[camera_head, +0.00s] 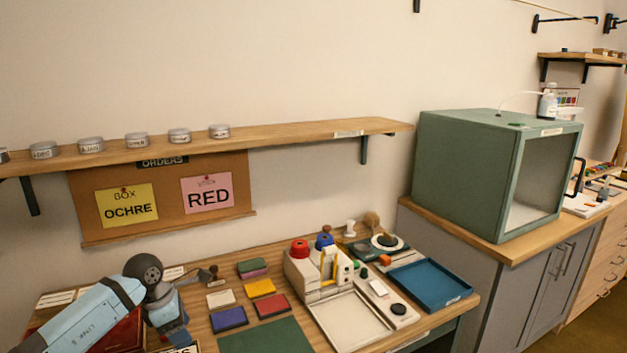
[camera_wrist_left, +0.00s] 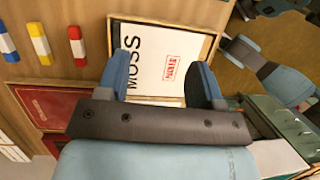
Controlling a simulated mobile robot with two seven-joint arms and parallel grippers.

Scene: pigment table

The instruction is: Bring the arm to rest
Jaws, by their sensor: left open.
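My left arm comes in from the lower left in the head view, with the left gripper (camera_head: 176,335) low over the front left of the table. In the left wrist view the two fingers of the left gripper (camera_wrist_left: 162,85) stand wide apart with nothing held between them. Beyond them lies a white card (camera_wrist_left: 160,58) reading MOSS with a red stamp, in a wooden frame or box. I cannot tell the distance between fingers and card. My right gripper is not seen in the head view.
The wooden table (camera_head: 215,338) holds several coloured blocks, a cream press-like device (camera_head: 325,290) and a blue tray (camera_head: 430,285). A shelf (camera_head: 290,132) with tins runs above an orders board (camera_head: 160,225). A green cabinet (camera_head: 465,180) stands right. A red box (camera_wrist_left: 52,106) lies beside the card.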

